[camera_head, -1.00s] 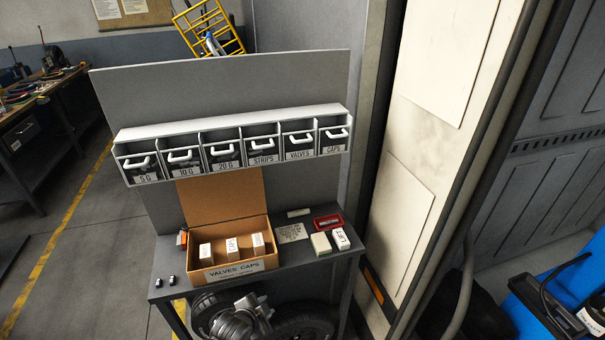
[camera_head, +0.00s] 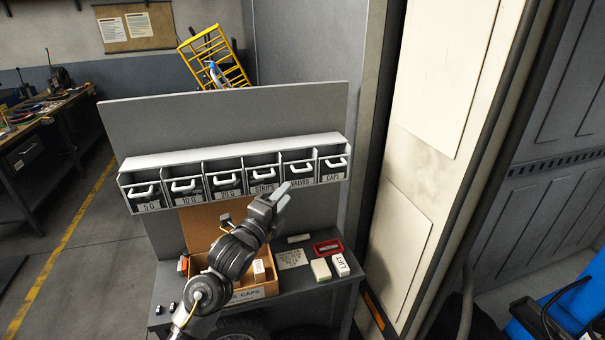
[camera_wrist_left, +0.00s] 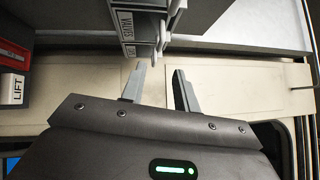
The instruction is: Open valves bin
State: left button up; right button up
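The valves bin (camera_head: 300,182) is the fifth from the left in the wall row, between the strips bin and the caps bin. It has a white handle and a labelled front, and it sits shut in line with the others. My left gripper (camera_head: 283,193) is just below and in front of the strips and valves bins. In the left wrist view the two fingers (camera_wrist_left: 159,86) are apart with nothing between them. The valves label (camera_wrist_left: 124,22) shows there above the fingers, seen edge-on and turned. I see no contact with the handle.
An open cardboard box (camera_head: 262,292) stands on the shelf below, partly behind my left arm. A red tray (camera_head: 327,248) and a white LIFT box (camera_head: 341,265) lie to its right. The caps bin (camera_head: 333,174) is beside the valves bin.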

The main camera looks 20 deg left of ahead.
aim_at(305, 171)
pick_arm(q)
jog(key=p+x, duration=0.3)
jog(key=x, duration=0.5)
jog(key=shift+w+d+r+p, duration=0.15)
jog(key=shift+w+r+p, duration=0.05)
jog(key=shift+w+p, duration=0.15)
jog(key=shift+w+d, duration=0.15)
jog(key=shift+w, duration=0.55)
jog(key=shift+c, duration=0.2)
grip_shut()
